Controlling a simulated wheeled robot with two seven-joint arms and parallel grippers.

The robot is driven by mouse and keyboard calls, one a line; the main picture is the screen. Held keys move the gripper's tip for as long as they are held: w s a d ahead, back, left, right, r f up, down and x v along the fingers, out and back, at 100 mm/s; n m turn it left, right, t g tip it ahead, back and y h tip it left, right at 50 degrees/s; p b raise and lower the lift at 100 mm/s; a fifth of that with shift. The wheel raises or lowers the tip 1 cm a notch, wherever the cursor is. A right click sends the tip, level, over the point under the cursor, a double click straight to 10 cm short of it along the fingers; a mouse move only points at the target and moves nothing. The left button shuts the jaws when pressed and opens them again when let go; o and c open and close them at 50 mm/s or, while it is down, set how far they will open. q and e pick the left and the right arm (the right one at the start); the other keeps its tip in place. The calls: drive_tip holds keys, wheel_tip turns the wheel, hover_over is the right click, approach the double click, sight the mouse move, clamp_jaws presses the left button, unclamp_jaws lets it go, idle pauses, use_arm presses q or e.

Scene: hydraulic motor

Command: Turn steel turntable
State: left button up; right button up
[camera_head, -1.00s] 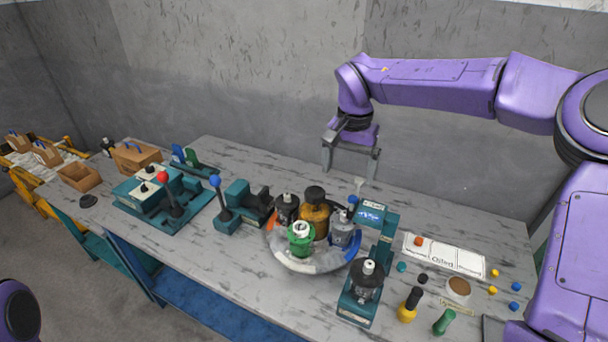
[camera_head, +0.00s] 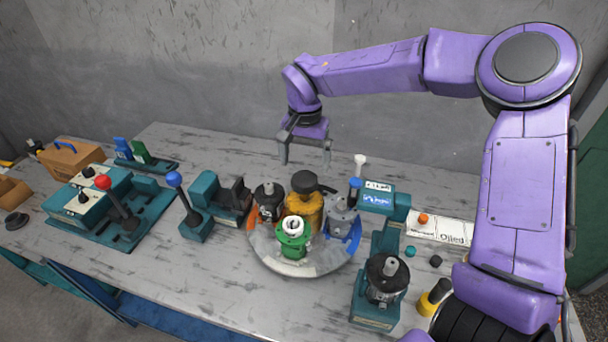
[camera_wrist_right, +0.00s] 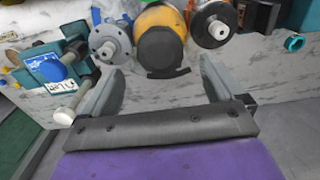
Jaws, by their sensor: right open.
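The steel turntable (camera_head: 302,268) is a round grey plate with orange and blue rim sections, on the marble-patterned table. It carries a black-topped motor (camera_head: 269,203), a yellow-brown cylinder with a black cap (camera_head: 305,205), a grey motor (camera_head: 341,222) and a green part with a white top (camera_head: 292,238). My right gripper (camera_head: 305,160) is open and empty, pointing down above the table behind the turntable. In the right wrist view its fingers (camera_wrist_right: 165,90) are apart, with the yellow-brown cylinder (camera_wrist_right: 160,45) beyond them. My left gripper is not in view.
A teal press (camera_head: 380,235) stands right of the turntable. A blue-knobbed lever unit (camera_head: 200,215) and a red-knobbed lever station (camera_head: 115,215) stand left. The front table surface (camera_head: 220,285) is mostly clear.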

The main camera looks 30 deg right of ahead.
sight(305, 177)
wheel_tip(305, 177, down, 6)
drive_tip(key=shift+r, duration=0.2)
drive_tip(key=c, duration=1.5)
drive_tip(key=shift+p, duration=0.3)
